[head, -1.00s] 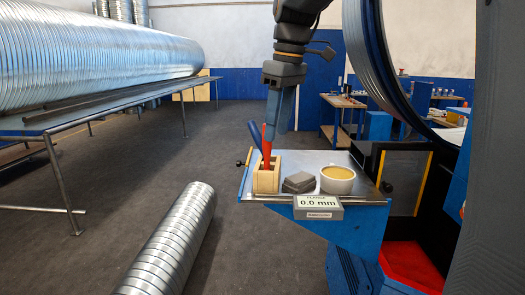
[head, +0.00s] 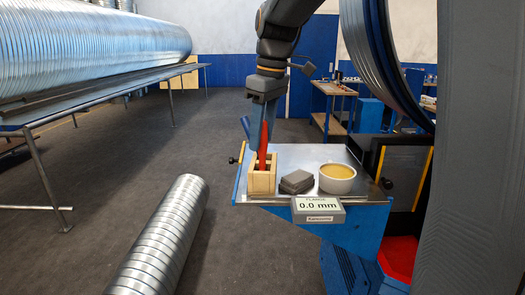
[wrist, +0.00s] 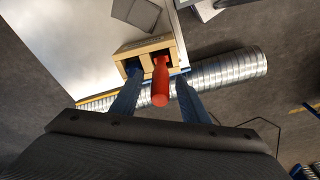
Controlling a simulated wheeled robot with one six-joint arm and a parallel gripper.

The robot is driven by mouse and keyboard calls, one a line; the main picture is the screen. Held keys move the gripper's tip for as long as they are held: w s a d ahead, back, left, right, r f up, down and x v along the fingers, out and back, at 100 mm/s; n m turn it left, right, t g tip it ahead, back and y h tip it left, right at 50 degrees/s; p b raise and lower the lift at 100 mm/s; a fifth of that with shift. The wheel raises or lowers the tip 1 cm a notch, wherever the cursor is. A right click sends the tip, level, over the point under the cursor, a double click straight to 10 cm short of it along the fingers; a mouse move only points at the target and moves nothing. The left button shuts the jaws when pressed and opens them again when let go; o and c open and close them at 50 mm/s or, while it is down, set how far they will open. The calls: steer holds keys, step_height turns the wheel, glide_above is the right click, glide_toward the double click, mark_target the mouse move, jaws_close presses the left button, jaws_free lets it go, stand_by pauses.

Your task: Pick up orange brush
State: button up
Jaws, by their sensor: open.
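The orange brush shows as a red-orange handle (head: 264,144) standing upright in a small wooden box (head: 262,183) at the left of the bench plate. In the wrist view the handle (wrist: 160,85) points up towards the camera from one compartment of the box (wrist: 146,48). My gripper (head: 260,130) is open and pointing down at the handle. In the wrist view its two blue fingers (wrist: 158,78) lie on either side of the handle, with visible gaps. The brush's lower end is hidden inside the box.
Grey pads (head: 296,182) and a white cup (head: 337,178) of yellowish content stand right of the box. A display (head: 318,209) reading 0.0 mm is at the plate's front edge. A spiral duct (head: 160,240) lies on the floor to the left.

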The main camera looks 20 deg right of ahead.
mark_target(262, 155)
steer(key=shift+w+a+f, duration=0.15)
steer(key=shift+f, duration=1.2)
jaws_close()
steer(key=shift+r, duration=0.15)
